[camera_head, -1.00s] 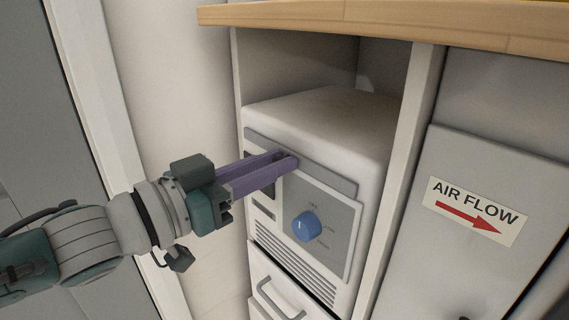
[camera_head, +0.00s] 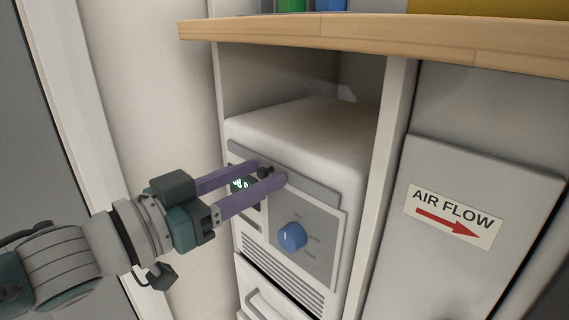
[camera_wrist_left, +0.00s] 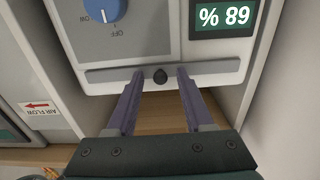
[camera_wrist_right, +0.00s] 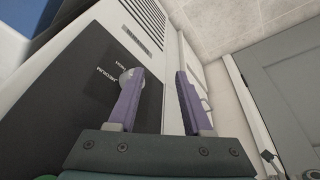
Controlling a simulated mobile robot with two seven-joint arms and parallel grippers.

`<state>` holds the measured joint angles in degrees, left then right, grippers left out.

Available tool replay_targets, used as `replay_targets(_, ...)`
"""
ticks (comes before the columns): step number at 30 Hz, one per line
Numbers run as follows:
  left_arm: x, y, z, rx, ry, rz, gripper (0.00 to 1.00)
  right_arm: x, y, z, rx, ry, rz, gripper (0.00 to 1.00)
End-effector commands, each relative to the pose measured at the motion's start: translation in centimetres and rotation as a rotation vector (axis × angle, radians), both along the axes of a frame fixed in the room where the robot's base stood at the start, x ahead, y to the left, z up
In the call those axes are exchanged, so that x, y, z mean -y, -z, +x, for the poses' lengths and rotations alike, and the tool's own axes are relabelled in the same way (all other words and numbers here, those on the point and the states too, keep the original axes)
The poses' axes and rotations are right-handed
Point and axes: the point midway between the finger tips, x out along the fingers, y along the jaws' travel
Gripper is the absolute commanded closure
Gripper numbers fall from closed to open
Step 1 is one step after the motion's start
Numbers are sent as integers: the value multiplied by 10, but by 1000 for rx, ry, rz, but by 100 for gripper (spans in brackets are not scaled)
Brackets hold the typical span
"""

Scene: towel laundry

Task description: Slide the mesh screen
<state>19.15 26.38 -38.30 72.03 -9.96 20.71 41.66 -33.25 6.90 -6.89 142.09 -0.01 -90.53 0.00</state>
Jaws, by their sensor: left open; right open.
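No mesh can be made out in these frames. A grey strip (camera_head: 316,190) runs along the top of the white machine's front (camera_head: 300,130); it also shows in the left wrist view (camera_wrist_left: 215,70). A small black knob (camera_head: 265,171) sits on it; it also shows in the left wrist view (camera_wrist_left: 160,76). My left gripper (camera_head: 268,172) is open, its purple fingers on either side of the knob with gaps showing. My right gripper (camera_wrist_right: 160,75) is open, out of the head view. Its left fingertip is close to a pale knob (camera_wrist_right: 130,80) on a dark panel; contact is unclear.
Below the strip are a lit display (camera_wrist_left: 224,17) and a blue dial (camera_head: 292,236). The machine sits in a cabinet bay under a wooden counter (camera_head: 380,35). A grey panel with an "AIR FLOW" arrow label (camera_head: 453,216) is at the right. A grey door (camera_wrist_right: 285,100) shows at right in the right wrist view.

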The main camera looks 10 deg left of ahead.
Motion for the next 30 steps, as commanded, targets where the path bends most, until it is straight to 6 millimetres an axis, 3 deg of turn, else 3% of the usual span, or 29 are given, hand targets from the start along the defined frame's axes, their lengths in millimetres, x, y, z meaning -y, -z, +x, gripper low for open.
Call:
replay_targets(9, -38, -1, -49, -6, -2, 5, 48, 0, -24, 0, -1, 0, 0, 50)
replay_targets(15, -55, -1, -69, -3, -2, 2, 48, 0, -29, 0, -1, 0, 0, 50)
replay_targets(30, -59, 0, -74, -1, -1, 3, 48, 0, -30, 0, 1, 1, 0, 50)
